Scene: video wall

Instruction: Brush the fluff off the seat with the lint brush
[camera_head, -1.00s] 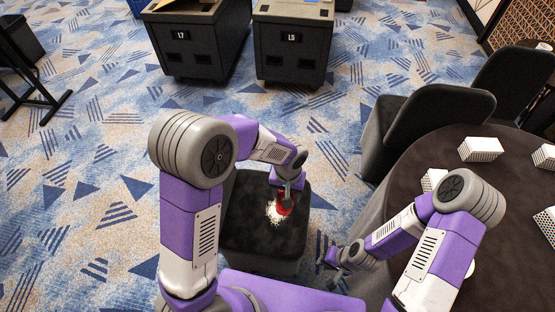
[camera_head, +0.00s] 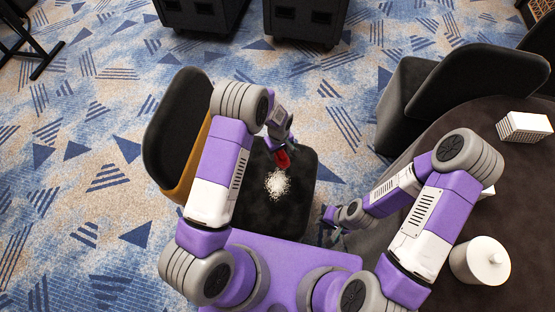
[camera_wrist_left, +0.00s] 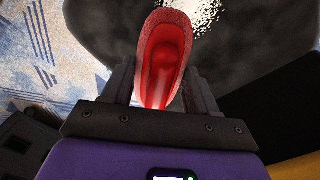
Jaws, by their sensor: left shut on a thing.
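The dark chair seat (camera_head: 300,205) lies in front of me, with a patch of white fluff (camera_head: 277,184) near its middle. My left gripper (camera_head: 279,140) is shut on the red lint brush (camera_head: 283,158), just beyond the fluff in the head view. In the left wrist view the brush (camera_wrist_left: 165,50) stands between the fingers (camera_wrist_left: 158,88), and some fluff (camera_wrist_left: 196,12) shows at the top edge on the dark seat (camera_wrist_left: 255,50). I cannot tell whether the brush touches the seat. My right gripper (camera_head: 331,220) is beside the seat's right edge, low and small; its jaws are unclear.
The chair's backrest (camera_head: 172,130) rises at the seat's left. A dark round table (camera_head: 470,215) at the right bears a patterned box (camera_head: 524,127) and a white lidded pot (camera_head: 480,261). Another dark chair (camera_head: 450,82) and black cases (camera_head: 305,20) stand farther back. Patterned carpet is open at left.

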